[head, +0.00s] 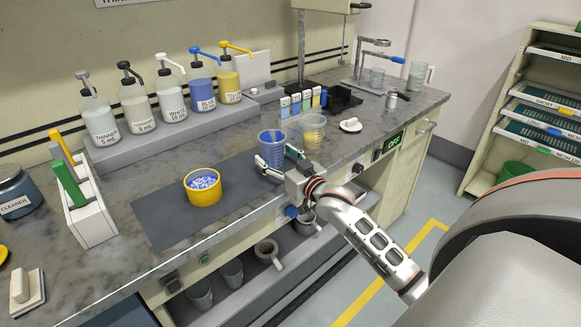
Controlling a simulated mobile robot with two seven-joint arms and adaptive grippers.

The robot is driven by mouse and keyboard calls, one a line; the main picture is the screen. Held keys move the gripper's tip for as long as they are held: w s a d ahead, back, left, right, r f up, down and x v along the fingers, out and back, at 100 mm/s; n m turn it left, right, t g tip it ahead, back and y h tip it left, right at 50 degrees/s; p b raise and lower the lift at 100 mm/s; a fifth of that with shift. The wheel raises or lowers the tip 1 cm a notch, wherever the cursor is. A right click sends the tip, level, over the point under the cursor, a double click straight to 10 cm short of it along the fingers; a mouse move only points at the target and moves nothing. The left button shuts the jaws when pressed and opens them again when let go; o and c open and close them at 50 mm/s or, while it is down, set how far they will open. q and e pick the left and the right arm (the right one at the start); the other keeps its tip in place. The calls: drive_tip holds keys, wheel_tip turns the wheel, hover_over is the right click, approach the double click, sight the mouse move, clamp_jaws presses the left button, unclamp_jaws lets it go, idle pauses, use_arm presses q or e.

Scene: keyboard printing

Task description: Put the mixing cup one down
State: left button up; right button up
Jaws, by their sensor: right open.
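A clear cup with blue content (270,144) stands upright on the bench, at the right end of the dark mat. A clear cup with yellowish content (313,135) stands just to its right. No label shows which one is mixing cup one. My right gripper (281,161) is open at the near side of the blue cup, with its fingers spread about the cup's lower part. I cannot tell whether they touch it. The fingers hide part of the cup's base. My left gripper is not in view.
A yellow tub with blue-and-white content (203,190) sits on the dark mat (165,225). Several pump bottles (135,105) line the raised shelf behind. A white rack (92,217) stands at the left. A white lid-like piece (350,125) lies right of the cups.

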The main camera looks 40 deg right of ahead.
drive_tip(key=s, duration=0.9)
drive_tip(key=shift+a, duration=0.15)
drive_tip(key=shift+s, duration=0.55)
